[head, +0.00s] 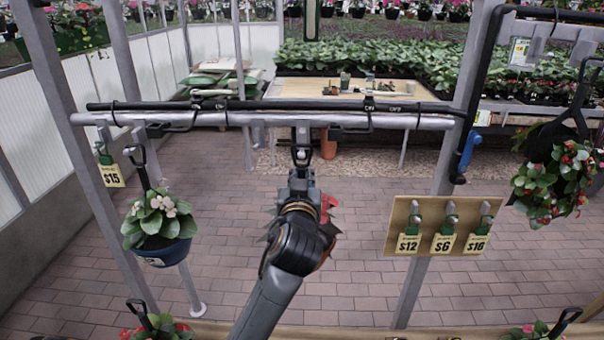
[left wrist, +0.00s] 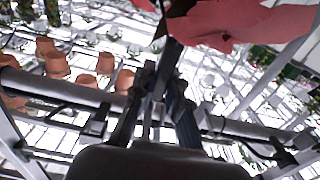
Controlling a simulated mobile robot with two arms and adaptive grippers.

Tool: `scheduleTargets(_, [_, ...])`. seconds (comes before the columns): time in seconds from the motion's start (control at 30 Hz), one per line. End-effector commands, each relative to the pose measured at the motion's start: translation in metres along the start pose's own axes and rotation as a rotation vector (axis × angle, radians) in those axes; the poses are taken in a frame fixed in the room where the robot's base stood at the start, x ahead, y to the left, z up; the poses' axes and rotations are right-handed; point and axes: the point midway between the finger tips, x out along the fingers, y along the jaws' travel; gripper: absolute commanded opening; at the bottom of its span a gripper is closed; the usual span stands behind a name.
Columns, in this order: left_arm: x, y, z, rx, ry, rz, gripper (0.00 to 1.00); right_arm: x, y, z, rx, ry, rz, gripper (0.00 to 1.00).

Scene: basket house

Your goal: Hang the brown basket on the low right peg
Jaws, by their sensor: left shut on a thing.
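My left gripper (head: 301,165) is at the middle of the view, just below the grey rail (head: 250,119). In the left wrist view its fingers (left wrist: 165,85) are closed on a dark hanger strap (left wrist: 177,42). Red petals or leaves show beside my wrist (head: 331,205) and large red petals (left wrist: 225,25) at the top of the left wrist view. No brown basket body can be made out; my arm covers that area. A dark peg (head: 352,128) sticks out of the rail right of my gripper. I cannot tell whether the hanger touches the rail. My right gripper is not in view.
A blue pot with pale flowers (head: 157,225) hangs at the left end of the rail. A wooden board with price tags (head: 440,228) stands at the right. A red-flowered plant (head: 550,185) hangs at the far right. A dark hose (head: 270,105) runs above the rail.

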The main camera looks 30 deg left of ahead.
Motion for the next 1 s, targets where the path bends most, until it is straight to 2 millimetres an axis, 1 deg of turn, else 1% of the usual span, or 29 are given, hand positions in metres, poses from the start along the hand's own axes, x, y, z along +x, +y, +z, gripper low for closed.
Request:
scheduleTargets(0.03, [-0.0003,-0.0004,-0.0027,-0.002,0.011,0.0,0.0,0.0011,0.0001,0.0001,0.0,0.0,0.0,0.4])
scheduleTargets(0.47, [-0.0003,-0.0005,-0.0032,-0.002,0.011,0.0,0.0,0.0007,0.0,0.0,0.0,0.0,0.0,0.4])
scheduleTargets(0.5, [-0.0003,-0.0005,-0.0033,-0.002,0.011,0.0,0.18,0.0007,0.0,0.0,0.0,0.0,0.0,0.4])
scheduleTargets(0.57, [-0.0003,-0.0005,-0.0031,-0.002,0.01,0.0,0.3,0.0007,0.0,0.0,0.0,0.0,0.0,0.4])
scheduleTargets(0.6, [-0.0003,-0.0005,-0.0028,-0.002,0.01,0.0,0.38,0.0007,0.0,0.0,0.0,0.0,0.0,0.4])
scheduleTargets(0.63, [-0.0002,-0.0004,-0.0027,-0.002,0.009,0.0,0.4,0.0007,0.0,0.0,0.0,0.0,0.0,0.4])
scheduleTargets(0.87, [-0.0002,-0.0001,-0.0013,-0.002,0.006,0.0,0.4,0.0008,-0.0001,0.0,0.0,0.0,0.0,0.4])
scheduleTargets(0.9, [0.0002,0.0001,0.0036,0.001,-0.005,0.0,0.4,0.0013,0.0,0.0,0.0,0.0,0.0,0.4])
scheduleTargets(1.0, [-0.0016,0.0004,0.0037,0.001,-0.005,0.0,0.4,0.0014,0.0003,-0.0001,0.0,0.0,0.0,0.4])
